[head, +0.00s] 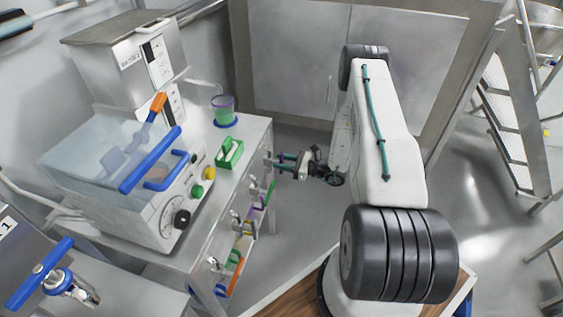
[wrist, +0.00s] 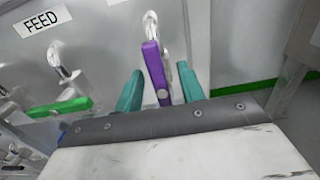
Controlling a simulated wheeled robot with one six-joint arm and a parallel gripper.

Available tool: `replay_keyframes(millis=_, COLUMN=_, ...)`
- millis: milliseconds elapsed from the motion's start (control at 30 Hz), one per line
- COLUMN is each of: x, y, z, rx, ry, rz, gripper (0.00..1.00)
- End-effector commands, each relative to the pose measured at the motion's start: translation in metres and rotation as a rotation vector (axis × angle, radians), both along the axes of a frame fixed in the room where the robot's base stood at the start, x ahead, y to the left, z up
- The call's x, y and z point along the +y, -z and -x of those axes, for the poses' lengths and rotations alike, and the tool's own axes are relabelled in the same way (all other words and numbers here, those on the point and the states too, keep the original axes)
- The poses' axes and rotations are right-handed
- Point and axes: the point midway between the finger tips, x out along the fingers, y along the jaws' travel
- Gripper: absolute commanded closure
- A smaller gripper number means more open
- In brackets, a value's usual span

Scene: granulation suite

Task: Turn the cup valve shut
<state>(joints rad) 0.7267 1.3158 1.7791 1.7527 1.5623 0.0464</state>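My gripper (head: 278,161) is in front of the side of the steel bench, its two teal fingers apart and empty. In the wrist view a valve with a purple lever handle (wrist: 154,68) hangs between the open fingers (wrist: 160,85), with no visible contact. The purple lever slants down, nearly upright. Left of it is a valve with a green handle (wrist: 62,107), lying almost level, under a label reading FEED (wrist: 42,24). I see no label reading CUP, so I cannot tell which valve that is. The purple handle is small in the head view (head: 264,200).
Below on the bench side are more valves, one with an orange handle (head: 235,263). Open floor lies right of the bench.

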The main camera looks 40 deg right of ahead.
Motion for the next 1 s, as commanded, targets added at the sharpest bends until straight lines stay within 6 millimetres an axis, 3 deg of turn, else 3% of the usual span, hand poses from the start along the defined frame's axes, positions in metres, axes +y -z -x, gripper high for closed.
replay_keyframes(millis=300, x=0.0025, y=-0.0001, z=-0.0032, rx=0.000, ry=0.000, rz=0.000, gripper=0.61)
replay_keyframes(millis=433, x=0.0024, y=-0.0001, z=-0.0031, rx=0.000, ry=0.000, rz=0.000, gripper=0.97)
replay_keyframes(millis=467, x=0.0024, y=-0.0001, z=-0.0031, rx=0.000, ry=0.000, rz=0.000, gripper=1.00)
replay_keyframes(millis=1000, x=0.0012, y=-0.0001, z=-0.0039, rx=0.077, ry=0.000, rz=-0.099, gripper=1.00)
